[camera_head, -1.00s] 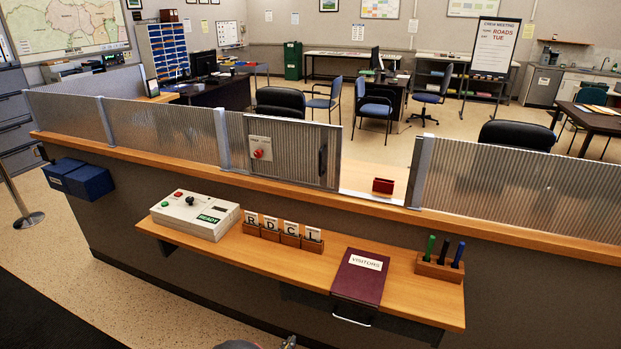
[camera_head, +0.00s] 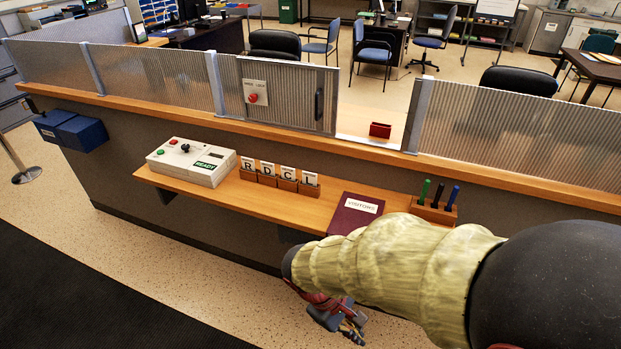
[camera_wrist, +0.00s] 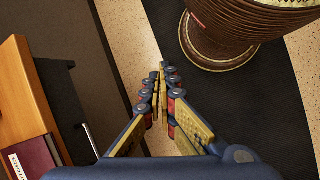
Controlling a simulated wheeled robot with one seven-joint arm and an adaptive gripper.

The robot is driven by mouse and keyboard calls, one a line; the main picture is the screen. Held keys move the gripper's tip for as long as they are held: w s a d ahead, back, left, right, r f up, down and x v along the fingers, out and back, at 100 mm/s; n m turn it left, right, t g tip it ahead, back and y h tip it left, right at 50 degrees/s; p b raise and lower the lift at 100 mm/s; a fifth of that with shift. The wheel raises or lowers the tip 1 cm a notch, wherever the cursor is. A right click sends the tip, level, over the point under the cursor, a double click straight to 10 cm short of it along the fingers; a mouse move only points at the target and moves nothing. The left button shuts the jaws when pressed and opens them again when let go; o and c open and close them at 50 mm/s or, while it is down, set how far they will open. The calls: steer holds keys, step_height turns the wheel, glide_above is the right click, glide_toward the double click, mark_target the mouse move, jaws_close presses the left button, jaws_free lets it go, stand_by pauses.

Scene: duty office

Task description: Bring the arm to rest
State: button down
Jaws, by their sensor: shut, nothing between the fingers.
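My gripper (camera_head: 345,325) hangs low in front of the counter shelf, at the bottom of the head view. My arm reaches in from the right and covers the shelf's right front part. In the wrist view my gripper (camera_wrist: 160,75) points over the floor, its fingers together with nothing between them. The wooden shelf (camera_wrist: 22,85) lies to its left there, apart from it. A maroon visitors book (camera_head: 352,212) lies on the shelf, partly hidden by my arm.
On the shelf (camera_head: 215,192) stand a white button box (camera_head: 190,163), letter cards (camera_head: 287,180) in wooden blocks and a pen holder (camera_head: 433,212). Ribbed glass panels (camera_head: 150,75) and a small red box (camera_head: 380,130) are on the counter above.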

steer(key=s+d+r+m+t+y, duration=0.2)
steer(key=d+r+m+t, duration=0.1)
steer(key=r, duration=0.7)
steer(key=s+d+r+m+t+y, duration=0.2)
steer(key=d+r+m, duration=0.3)
steer(key=r, duration=0.5)
steer(key=shift+d+r+m+t+y, duration=0.2)
steer(key=shift+d+m+t+y, duration=0.15)
steer(key=shift+m+t+y, duration=0.35)
steer(key=shift+s, duration=0.1)
